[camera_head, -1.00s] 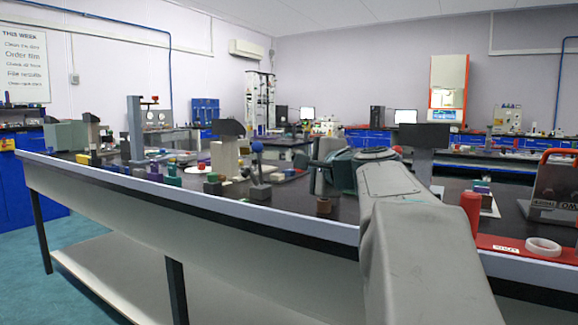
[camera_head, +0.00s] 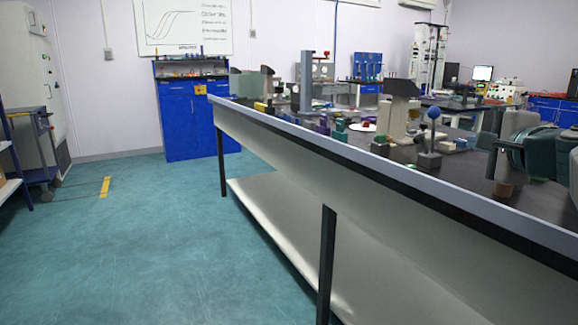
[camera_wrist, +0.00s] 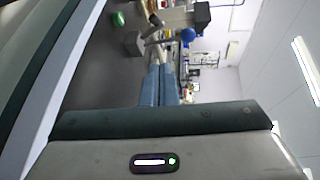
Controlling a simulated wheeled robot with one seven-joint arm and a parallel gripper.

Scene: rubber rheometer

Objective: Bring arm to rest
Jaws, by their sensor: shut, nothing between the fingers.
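My gripper (camera_wrist: 167,68) shows in the wrist view, with its two blue-grey fingers together and nothing between them. It points over the bench, and the view is turned on its side. A blue-balled lever on a grey block stands beyond the fingertips; its ball (camera_wrist: 188,35) is near the top of that view. In the head view, part of my arm with grey and teal links shows at the right edge, above the bench. The fingertips cannot be made out there.
The long dark-topped bench (camera_head: 470,187) runs along the right, carrying a blue-balled lever (camera_head: 433,114), a grey press-like stand (camera_head: 399,112) and small coloured blocks. A blue cabinet (camera_head: 189,118) stands behind. A wheeled cart (camera_head: 35,135) is at far left. The teal floor between is clear.

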